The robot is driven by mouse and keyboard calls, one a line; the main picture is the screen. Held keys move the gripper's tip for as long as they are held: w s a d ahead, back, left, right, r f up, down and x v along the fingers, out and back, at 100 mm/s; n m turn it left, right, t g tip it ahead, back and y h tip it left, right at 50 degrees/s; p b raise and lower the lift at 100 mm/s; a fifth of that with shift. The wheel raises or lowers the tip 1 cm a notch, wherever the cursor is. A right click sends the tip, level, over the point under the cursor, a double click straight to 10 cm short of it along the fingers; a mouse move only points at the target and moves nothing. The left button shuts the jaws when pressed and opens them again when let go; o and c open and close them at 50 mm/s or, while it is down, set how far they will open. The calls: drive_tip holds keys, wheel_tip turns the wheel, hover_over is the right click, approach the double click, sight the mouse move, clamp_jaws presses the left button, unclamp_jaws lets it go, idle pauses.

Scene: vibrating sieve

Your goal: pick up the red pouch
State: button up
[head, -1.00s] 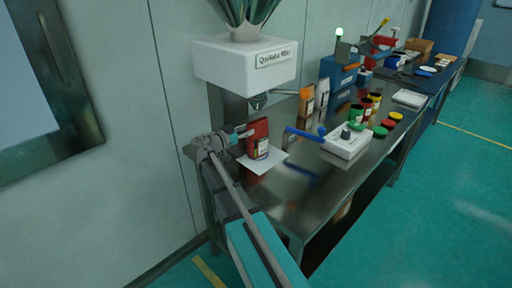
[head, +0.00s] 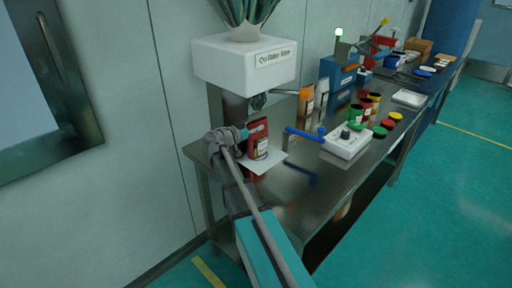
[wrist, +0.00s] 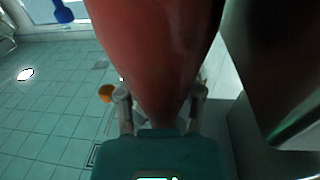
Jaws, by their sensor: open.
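The red pouch (head: 258,136) stands upright on a white sheet (head: 266,164) at the near left part of the steel table, below the sieve's outlet. My gripper (head: 247,133) is at the pouch's left side in the head view. In the wrist view the red pouch (wrist: 155,60) fills the upper middle, very close, and narrows down between the two fingers of my gripper (wrist: 160,115). The fingers are open, one on either side of the pouch. Whether they touch it cannot be told.
The white sieve hopper (head: 240,62) hangs above the pouch. Orange-topped pouches (head: 306,101), jars (head: 366,104) and coloured lids (head: 380,131) stand farther back. The wall is close at left.

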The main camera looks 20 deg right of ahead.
clamp_jaws()
idle(0.4)
drive_tip(key=shift+r, duration=0.2)
wheel_tip(320, 180, up, 4)
drive_tip(key=p, duration=0.4)
drive_tip(key=shift+f, duration=0.1)
drive_tip(key=s+d, duration=0.3)
drive_tip(key=s, duration=0.5)
drive_tip(key=s+d, duration=0.3)
drive_tip(key=s, duration=0.6)
drive_tip(key=shift+f, duration=0.35)
drive_tip(key=shift+d, duration=0.1)
